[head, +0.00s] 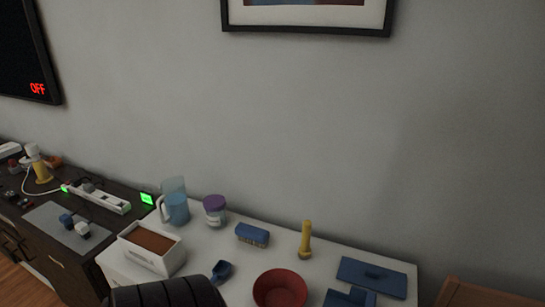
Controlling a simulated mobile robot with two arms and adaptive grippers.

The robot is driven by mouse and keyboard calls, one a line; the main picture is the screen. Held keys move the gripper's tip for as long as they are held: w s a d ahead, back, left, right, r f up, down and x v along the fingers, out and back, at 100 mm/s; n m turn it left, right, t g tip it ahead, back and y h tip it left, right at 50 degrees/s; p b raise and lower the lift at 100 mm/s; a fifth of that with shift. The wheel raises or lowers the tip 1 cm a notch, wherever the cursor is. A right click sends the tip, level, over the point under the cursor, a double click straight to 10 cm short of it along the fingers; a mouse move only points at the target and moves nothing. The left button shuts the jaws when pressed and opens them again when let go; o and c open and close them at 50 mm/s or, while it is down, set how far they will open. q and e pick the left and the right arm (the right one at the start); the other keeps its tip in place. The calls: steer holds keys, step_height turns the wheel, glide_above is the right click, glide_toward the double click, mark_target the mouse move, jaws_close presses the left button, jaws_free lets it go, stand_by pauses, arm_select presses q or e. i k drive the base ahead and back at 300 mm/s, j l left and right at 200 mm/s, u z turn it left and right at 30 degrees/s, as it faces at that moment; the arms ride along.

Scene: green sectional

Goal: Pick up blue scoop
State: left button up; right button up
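The blue scoop (221,271) lies on the white table (212,254), near its front, between a white box and a red bowl. Its dark blue cup shows. Its lower part is cut off from clear view near a black ribbed shape at the bottom edge, which may be part of my arm. Neither of my grippers can be seen in the head view.
Around the scoop stand a white box (143,256) with brown contents, a red bowl (280,289), a blue brush (252,235), a yellow flashlight (306,240), a blue pitcher (174,204), a purple-lidded jar (215,210) and a blue flat tool (372,277). A wooden chair (490,295) stands at right.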

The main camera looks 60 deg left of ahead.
mark_target(223, 269)
steer(key=u, duration=2.4)
